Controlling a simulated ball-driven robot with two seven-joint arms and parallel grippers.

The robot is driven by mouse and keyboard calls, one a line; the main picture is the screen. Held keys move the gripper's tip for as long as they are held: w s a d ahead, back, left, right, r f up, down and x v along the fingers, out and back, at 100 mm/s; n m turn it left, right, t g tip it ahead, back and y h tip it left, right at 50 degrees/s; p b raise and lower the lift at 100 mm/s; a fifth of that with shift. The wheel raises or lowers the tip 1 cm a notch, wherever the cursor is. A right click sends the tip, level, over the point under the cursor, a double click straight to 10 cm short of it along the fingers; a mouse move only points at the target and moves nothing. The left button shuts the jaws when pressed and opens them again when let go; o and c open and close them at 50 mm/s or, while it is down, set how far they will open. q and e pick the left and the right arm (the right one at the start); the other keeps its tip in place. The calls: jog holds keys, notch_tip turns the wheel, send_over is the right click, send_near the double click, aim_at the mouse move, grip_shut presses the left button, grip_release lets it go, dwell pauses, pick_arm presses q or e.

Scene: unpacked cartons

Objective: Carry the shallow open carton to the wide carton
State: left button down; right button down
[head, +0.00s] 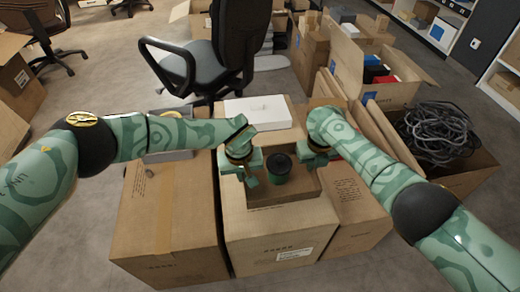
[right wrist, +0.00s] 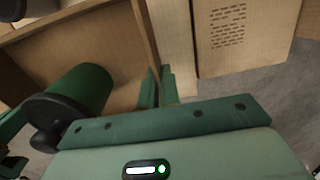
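The shallow open carton (head: 285,202) is a low brown box on top of the middle carton (head: 285,235). A dark green mug (head: 279,170) with black parts stands inside it and shows in the right wrist view (right wrist: 85,85). My left gripper (head: 251,178) is at its left wall, with a finger inside the rim; its grip is too small to judge. My right gripper (head: 314,160) is at its right wall. In the right wrist view its fingers (right wrist: 157,88) lie close on both sides of that wall (right wrist: 146,35). I cannot tell which large carton is the wide one.
A large closed carton (head: 165,215) stands left of the middle one, another (head: 357,195) right. A white box (head: 257,111) lies behind the shallow carton. An office chair (head: 205,70) stands behind, an open carton of cables (head: 440,135) at right. Floor is free at front left.

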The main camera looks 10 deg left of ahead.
jog(key=shift+w+f, duration=0.15)
jog(key=shift+f, duration=0.25)
pick_arm(q)
jog(key=shift+a+f, duration=0.15)
jog(key=shift+f, duration=0.15)
pick_arm(e)
jog(key=shift+d, duration=0.1)
jog(key=shift+r, duration=0.1)
